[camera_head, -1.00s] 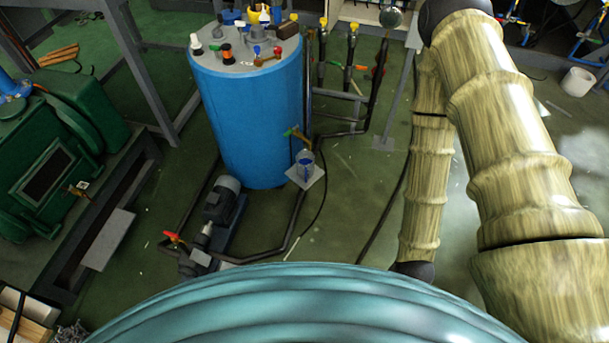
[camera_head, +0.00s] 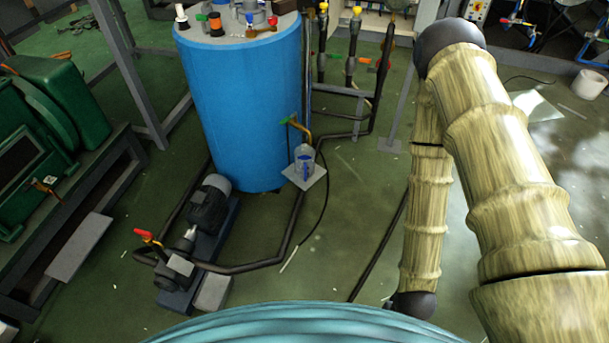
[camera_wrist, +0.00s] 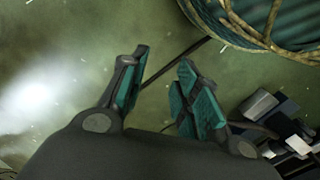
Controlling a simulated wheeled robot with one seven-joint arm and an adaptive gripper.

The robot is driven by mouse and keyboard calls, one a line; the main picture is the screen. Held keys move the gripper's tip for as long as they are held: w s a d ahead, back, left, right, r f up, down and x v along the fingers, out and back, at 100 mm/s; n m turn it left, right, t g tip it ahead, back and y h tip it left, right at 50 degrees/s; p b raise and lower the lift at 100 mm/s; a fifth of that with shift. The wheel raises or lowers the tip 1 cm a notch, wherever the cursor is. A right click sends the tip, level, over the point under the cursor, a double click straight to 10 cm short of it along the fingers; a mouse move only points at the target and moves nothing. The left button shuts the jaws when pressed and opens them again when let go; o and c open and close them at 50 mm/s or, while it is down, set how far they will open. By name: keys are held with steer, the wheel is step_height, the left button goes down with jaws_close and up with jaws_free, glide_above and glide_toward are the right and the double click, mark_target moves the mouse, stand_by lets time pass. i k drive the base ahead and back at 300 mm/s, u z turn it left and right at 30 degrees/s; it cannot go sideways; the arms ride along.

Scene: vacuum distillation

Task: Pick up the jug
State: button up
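The jug (camera_head: 304,163) is a small clear vessel with a blue mark or part on its front. In the head view it stands on a small pale square plate (camera_head: 294,178), beside the foot of the blue tank (camera_head: 243,105) and below a brass tap with a green handle (camera_head: 297,127). My gripper (camera_wrist: 163,88) shows in the wrist view with its two teal-padded fingers spread apart and nothing between them. It points at bare green floor. The jug is not visible in the wrist view, and the gripper is hidden in the head view.
A pump with a motor (camera_head: 209,205) and black pipes lie on the floor left of the plate. Green machinery (camera_head: 45,140) stands at the left. A black hose (camera_head: 379,247) runs across the floor. Open green floor lies in front of the jug. A white bucket (camera_head: 588,84) stands far right.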

mark_target(303, 155)
steer(key=z, duration=0.95)
steer(key=i, duration=0.4)
steer(key=u, duration=1.05)
